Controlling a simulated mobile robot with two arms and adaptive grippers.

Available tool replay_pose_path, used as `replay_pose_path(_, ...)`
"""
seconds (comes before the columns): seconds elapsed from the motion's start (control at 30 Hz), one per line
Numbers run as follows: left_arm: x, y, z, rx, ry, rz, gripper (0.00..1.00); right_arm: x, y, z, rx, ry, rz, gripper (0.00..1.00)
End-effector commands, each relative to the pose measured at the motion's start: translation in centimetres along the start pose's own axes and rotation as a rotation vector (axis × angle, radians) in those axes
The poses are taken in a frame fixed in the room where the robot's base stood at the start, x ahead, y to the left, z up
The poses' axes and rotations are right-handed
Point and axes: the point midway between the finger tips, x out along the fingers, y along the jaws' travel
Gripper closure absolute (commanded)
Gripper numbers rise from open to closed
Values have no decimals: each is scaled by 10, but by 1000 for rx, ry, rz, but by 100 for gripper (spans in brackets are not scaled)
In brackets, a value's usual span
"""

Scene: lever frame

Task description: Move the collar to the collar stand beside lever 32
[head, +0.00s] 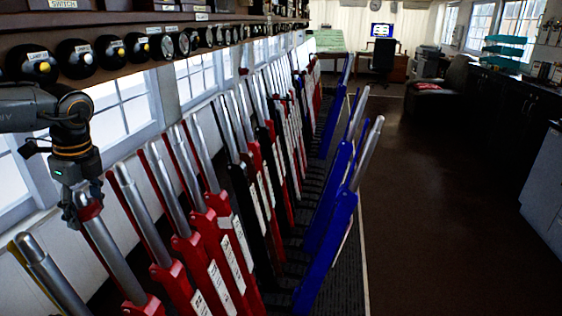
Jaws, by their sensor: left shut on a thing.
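The collar (91,211) looks like a small red ring. My left gripper (86,207) comes down from the left and is shut on it. The collar is at the top end of a steel handle of a red lever (113,250) in the near left of the row. I cannot tell whether it is around the handle or just in front of it. The lever numbers are too small to read, so I cannot pick out lever 32. I cannot make out a collar stand. My right gripper is not in view.
A dense row of red, black and blue levers (325,225) runs into the distance, with blue ones leaning out to the right. A shelf with round instruments (83,57) hangs above at left. Windows stand close behind. The brown floor (430,220) at right is clear.

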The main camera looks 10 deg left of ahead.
Motion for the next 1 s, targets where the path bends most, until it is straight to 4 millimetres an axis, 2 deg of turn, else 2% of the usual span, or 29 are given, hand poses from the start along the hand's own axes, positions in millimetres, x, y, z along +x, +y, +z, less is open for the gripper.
replay_pose_path(0.17, -3, 0, 1, 0, 0, 1, 76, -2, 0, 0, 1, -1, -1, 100)
replay_pose_path(1.0, -66, 0, 28, -1, 0, 0, 76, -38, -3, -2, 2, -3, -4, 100)
